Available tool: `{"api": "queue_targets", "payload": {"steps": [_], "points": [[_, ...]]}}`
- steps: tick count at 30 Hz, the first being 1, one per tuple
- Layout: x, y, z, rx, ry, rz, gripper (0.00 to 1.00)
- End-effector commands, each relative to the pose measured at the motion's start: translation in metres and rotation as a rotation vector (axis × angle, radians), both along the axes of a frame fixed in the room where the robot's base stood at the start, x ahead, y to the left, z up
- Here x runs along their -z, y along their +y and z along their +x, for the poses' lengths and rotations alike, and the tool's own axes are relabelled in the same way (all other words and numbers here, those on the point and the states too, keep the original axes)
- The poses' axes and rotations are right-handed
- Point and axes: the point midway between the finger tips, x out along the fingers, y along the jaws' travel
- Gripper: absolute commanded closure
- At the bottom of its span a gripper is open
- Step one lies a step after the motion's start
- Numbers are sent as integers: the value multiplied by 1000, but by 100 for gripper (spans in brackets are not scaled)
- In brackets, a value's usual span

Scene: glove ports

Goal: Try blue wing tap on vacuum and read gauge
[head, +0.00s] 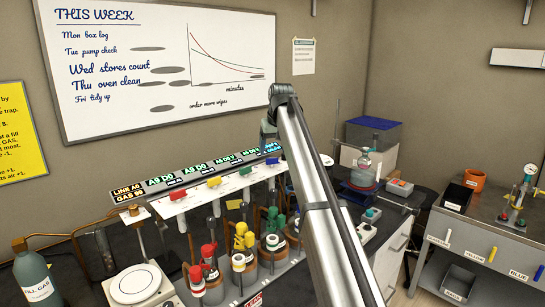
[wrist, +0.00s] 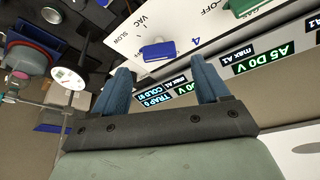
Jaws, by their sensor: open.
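The blue wing tap (wrist: 159,50) sits on a white panel (wrist: 190,20) marked "VAC", "SLOW" and "OFF", with a blue "4" beside it. In the head view the blue tap (head: 272,160) is small, at the right end of the tap row. My gripper (wrist: 160,68) is open, and the tap shows between its fingers, apparently beyond the tips; I cannot tell the gap. In the head view my arm partly hides the gripper. A round white dial (wrist: 68,78) is left of the fingers; its reading is illegible. The line display (head: 129,193) seems to read "LINE A0 GAS 90".
Red (head: 177,194), yellow (head: 213,181) and green (head: 245,170) taps stand along the same panel. Dark readouts (head: 190,172) run above them. A glass vessel (head: 366,165) stands to the right.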

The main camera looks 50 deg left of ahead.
Motion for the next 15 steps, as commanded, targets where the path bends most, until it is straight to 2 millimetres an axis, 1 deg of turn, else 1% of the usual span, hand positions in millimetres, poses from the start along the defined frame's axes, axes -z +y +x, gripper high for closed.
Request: {"api": "queue_targets", "payload": {"steps": [1,6,10,15], "points": [[9,3,2,0,1,-2,26],[27,10,5,0,0,-1,26],[37,13,7,0,0,-1,26],[41,15,8,0,0,1,26]]}}
